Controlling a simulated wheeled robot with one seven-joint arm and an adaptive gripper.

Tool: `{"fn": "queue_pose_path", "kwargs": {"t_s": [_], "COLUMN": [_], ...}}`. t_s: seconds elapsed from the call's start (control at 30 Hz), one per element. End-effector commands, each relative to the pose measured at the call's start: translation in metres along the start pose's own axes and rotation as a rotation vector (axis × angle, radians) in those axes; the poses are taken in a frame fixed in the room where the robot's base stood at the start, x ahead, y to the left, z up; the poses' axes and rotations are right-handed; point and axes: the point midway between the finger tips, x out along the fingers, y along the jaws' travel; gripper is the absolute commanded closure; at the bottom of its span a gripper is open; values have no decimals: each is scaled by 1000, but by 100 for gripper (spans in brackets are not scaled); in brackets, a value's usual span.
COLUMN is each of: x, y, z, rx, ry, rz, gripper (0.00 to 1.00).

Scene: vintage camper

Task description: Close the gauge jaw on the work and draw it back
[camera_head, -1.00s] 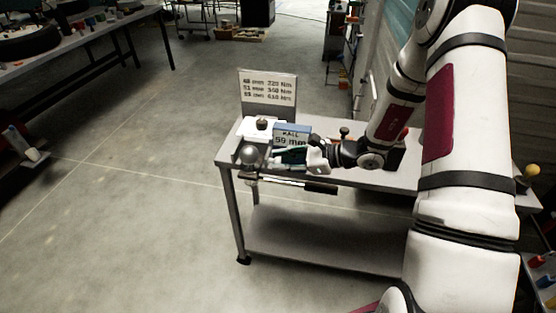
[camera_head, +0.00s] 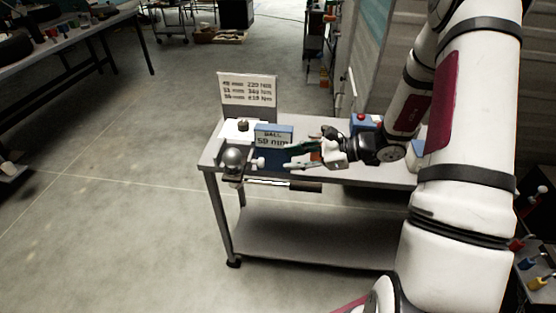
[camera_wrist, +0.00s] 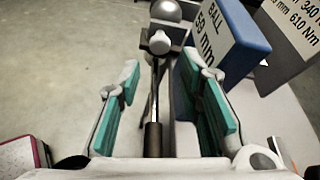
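A grey ball (camera_head: 233,158) sits at the left front corner of the bench. A white knob on a small grey block (camera_head: 258,163), seemingly the gauge jaw, is right beside the ball; I cannot tell if they touch. In the wrist view the knob (camera_wrist: 160,43) stands just in front of the ball (camera_wrist: 166,9). A blue gauge box (camera_head: 273,137) reading "BALL 59 mm" stands behind it. My gripper (camera_head: 296,158) is to the right of the knob, apart from it. Its teal-padded fingers (camera_wrist: 165,112) are wide apart and empty, in the wrist view either side of a dark-handled bar (camera_wrist: 153,138).
A sign (camera_head: 248,90) lists sizes and torques behind the gauge box. The bar's dark handle (camera_head: 305,186) juts along the front edge of the bench (camera_head: 350,176). A blue-and-red item (camera_head: 365,122) stands behind my wrist. The floor left of the bench is clear.

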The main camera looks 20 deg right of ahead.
Motion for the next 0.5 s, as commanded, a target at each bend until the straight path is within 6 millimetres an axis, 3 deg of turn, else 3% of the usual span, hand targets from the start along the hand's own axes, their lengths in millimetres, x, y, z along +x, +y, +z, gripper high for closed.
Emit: {"fn": "queue_pose_path", "kwargs": {"t_s": [0.2,0.5], "x": [-30,-38], "y": [0,0], "z": [0,0], "rx": [0,0], "ry": [0,0], "rz": [-1,1], "gripper": [67,67]}}
